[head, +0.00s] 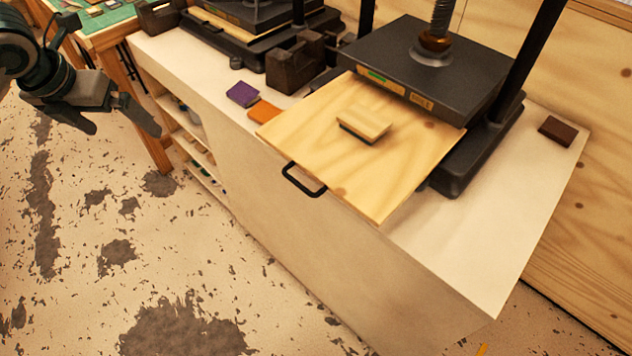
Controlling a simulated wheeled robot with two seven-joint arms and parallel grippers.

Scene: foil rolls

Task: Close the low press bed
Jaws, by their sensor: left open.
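The low press bed (352,188) is a pale wooden board pulled out from under the dark press plate (425,62). It overhangs the front edge of the white counter. A black handle (303,180) is fixed to its front edge. A small wooden block with a dark underside (365,123) lies on the bed. My left gripper (118,128) is at the upper left, open and empty, in front of the counter and well apart from the handle. My right gripper is not in view.
A second press (262,30) stands farther back on the counter (470,240). Dark brackets (293,66), a purple block (242,94), an orange block (264,112) and a brown block (557,131) lie on the counter. The speckled floor in front is clear.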

